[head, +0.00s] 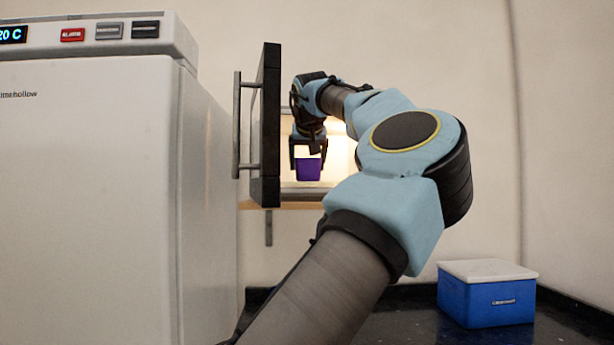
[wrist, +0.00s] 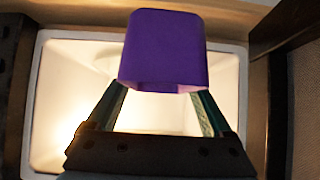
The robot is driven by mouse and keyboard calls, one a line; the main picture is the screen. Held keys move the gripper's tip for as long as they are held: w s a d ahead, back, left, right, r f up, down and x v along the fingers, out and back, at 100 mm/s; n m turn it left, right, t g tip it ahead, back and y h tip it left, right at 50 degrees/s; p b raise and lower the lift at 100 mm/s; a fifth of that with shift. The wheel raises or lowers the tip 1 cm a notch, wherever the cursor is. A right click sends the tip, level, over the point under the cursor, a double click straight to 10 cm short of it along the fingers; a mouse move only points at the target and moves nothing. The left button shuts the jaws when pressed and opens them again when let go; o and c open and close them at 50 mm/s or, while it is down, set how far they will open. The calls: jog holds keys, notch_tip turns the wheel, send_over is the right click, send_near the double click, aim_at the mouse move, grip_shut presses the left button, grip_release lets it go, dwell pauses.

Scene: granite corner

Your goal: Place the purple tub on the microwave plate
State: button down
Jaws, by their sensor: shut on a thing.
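The purple tub (head: 308,169) is held between the fingers of my gripper (head: 308,160), in front of the lit microwave interior (head: 330,150). In the wrist view the purple tub (wrist: 165,50) fills the upper middle, with a finger of my gripper (wrist: 160,105) on each side. The bright microwave cavity (wrist: 75,100) lies behind it. A pale round shape, probably the microwave plate (wrist: 225,68), shows partly behind the tub; most of it is hidden. I cannot tell how high the tub is above it.
The open dark microwave door (head: 267,125) with its bar handle stands left of my gripper. A white cabinet (head: 90,190) fills the left side. A blue box with a white lid (head: 487,293) sits on the dark counter (head: 400,325) at lower right.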

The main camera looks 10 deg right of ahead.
jog(key=w+p, duration=0.2)
jog(key=w, duration=0.2)
jog(key=w+d+p, duration=0.1)
jog(key=w, duration=0.3)
jog(key=w+d+p, duration=0.1)
jog(key=w+p, duration=0.1)
jog(key=w, duration=0.2)
jog(key=shift+w+d+r+p, duration=0.15)
jog(key=shift+w+p, duration=0.05)
jog(key=shift+p, duration=0.1)
jog(key=w+p, duration=0.2)
jog(key=w, duration=0.1)
jog(key=shift+w+d+r, duration=0.1)
jog(key=shift+w+d, duration=0.1)
jog(key=shift+w+d+p, duration=0.15)
jog(key=shift+w+p, duration=0.05)
jog(key=shift+p, duration=0.2)
jog(key=shift+f, duration=0.3)
jog(key=shift+f, duration=0.1)
grip_release()
jog(key=b+v, duration=0.3)
jog(key=v, duration=0.9)
jog(key=shift+b, duration=0.4)
